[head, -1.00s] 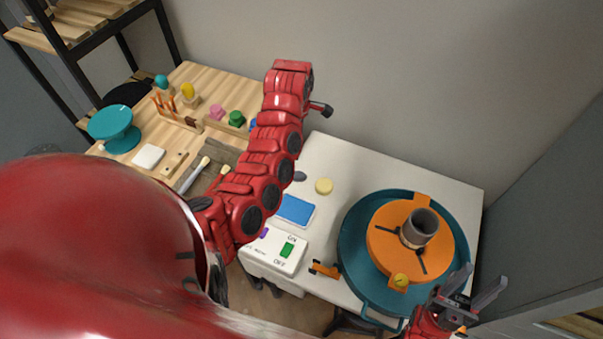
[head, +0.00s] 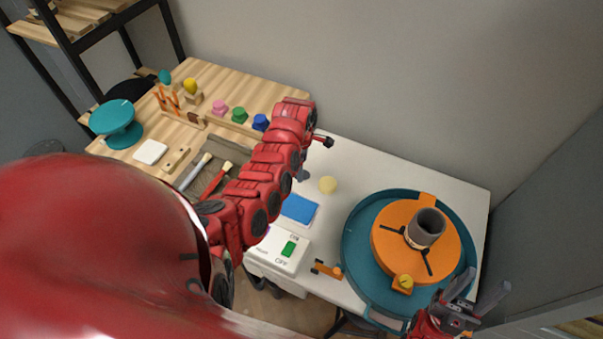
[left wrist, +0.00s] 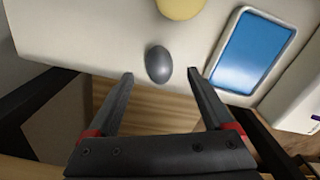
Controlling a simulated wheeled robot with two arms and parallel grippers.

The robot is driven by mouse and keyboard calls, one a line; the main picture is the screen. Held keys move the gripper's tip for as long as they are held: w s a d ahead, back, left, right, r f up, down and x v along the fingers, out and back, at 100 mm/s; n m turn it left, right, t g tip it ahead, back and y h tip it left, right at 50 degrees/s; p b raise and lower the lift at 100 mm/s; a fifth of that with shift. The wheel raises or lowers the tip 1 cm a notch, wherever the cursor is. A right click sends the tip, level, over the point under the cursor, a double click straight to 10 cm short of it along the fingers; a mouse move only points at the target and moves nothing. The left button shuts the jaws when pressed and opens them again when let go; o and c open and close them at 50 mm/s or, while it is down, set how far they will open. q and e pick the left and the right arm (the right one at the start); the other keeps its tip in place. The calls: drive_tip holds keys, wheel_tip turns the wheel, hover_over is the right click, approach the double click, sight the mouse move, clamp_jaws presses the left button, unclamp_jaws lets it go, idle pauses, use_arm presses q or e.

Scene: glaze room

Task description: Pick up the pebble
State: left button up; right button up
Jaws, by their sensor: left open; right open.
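The pebble (left wrist: 158,64) is a smooth dark grey oval on the white table. In the left wrist view it lies just beyond and between the fingertips of my left gripper (left wrist: 160,74), which is open and empty. No contact with the fingers shows. In the head view the pebble (head: 303,175) is a small grey patch partly hidden by my left arm, and the left fingers are hidden behind that arm. My right gripper (head: 482,285) is open and empty at the lower right, beside the teal wheel basin.
Near the pebble are a pale yellow disc (head: 328,185) and a blue pad in a white tray (head: 299,209). A switch box (head: 280,250) stands in front. The teal basin (head: 352,262) with an orange chuck (head: 386,232) fills the right. A wooden bench (head: 235,84) adjoins at left.

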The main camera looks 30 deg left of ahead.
use_arm(q)
drive_tip(key=shift+f, duration=1.75)
clamp_jaws()
